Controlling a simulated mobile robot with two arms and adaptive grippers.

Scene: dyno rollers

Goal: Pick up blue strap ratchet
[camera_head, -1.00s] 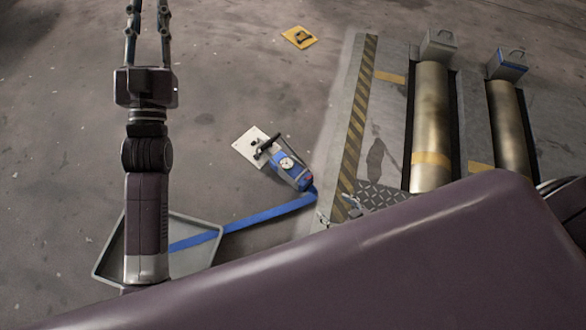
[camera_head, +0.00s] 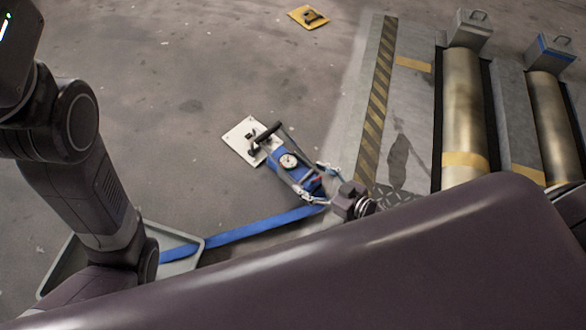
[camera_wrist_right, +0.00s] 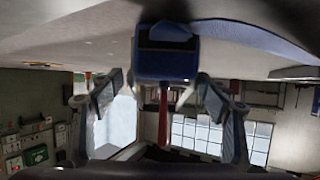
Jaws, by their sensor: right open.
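In the right wrist view, the blue ratchet body (camera_wrist_right: 166,60) and a red part (camera_wrist_right: 163,115) show between the two open fingers (camera_wrist_right: 160,80). Contact cannot be told. My left arm is at the left edge; its fingers are outside the picture.
The grey tray (camera_head: 188,266) sits at the lower left, partly behind my left arm. A yellow plate (camera_head: 309,17) lies at the top. Metal rollers (camera_head: 463,110) and a striped platform edge (camera_head: 376,100) stand to the right. The floor left of the ratchet is clear.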

